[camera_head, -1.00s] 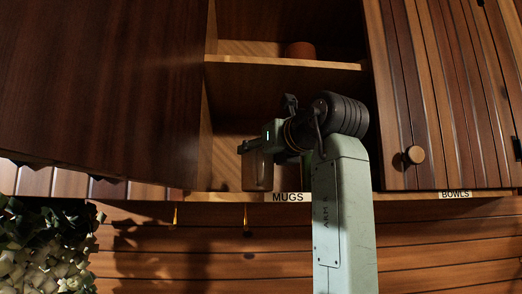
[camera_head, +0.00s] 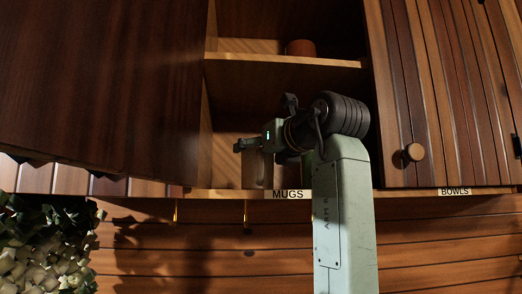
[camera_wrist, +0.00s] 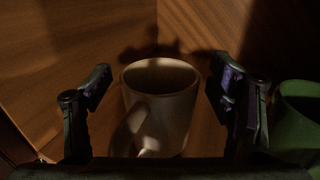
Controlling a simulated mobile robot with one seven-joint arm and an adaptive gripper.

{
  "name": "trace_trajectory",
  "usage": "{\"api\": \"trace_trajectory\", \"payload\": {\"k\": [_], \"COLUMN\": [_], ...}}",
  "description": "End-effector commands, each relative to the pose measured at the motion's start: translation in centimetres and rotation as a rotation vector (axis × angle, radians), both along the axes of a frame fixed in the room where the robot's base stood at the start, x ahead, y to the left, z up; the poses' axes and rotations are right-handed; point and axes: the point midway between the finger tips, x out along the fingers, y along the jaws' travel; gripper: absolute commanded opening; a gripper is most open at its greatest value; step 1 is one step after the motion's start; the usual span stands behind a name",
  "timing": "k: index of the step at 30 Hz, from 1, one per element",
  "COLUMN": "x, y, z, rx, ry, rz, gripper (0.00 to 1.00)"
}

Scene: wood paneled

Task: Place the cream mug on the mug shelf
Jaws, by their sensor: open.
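The cream mug (camera_wrist: 168,105) stands upright between the two open fingers of my gripper (camera_wrist: 160,90) in the wrist view, with its handle toward the camera. A gap shows on each side of the mug. In the head view my gripper (camera_head: 255,146) reaches into the lower compartment of the open cabinet, and the mug (camera_head: 256,172) shows below the fingers. The mug's base appears to rest on the mug shelf (camera_head: 226,194), above the MUGS label (camera_head: 287,195). My arm hides part of the shelf.
A green item (camera_wrist: 298,112) stands right of the gripper in the wrist view. An orange-brown mug (camera_head: 300,48) stands on the upper shelf (camera_head: 290,61). The open door (camera_head: 100,90) is at left, and a closed slatted door (camera_head: 440,90) is at right. A plant (camera_head: 45,245) is at lower left.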

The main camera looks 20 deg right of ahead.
Motion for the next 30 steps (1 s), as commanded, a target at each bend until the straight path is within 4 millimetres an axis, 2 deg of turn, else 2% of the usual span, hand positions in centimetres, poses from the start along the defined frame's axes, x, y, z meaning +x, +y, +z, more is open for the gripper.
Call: {"api": "trace_trajectory", "payload": {"k": [5,8,18,21,25,30], "x": [-0.5,-2.1,-9.2,-10.6,-11.7,-12.0], "y": [-0.1,-0.3,-0.9,-1.1,-1.1,-1.1], "z": [0.2,0.1,0.1,0.2,0.3,0.4], "rx": [-0.001,-0.002,-0.002,-0.001,-0.001,0.000], "ry": [-0.002,-0.003,-0.001,0.000,0.000,0.000], "rz": [-0.002,-0.004,-0.005,-0.003,-0.002,0.001], "gripper": [0.76,0.76,0.76,0.76,0.76,0.76]}}
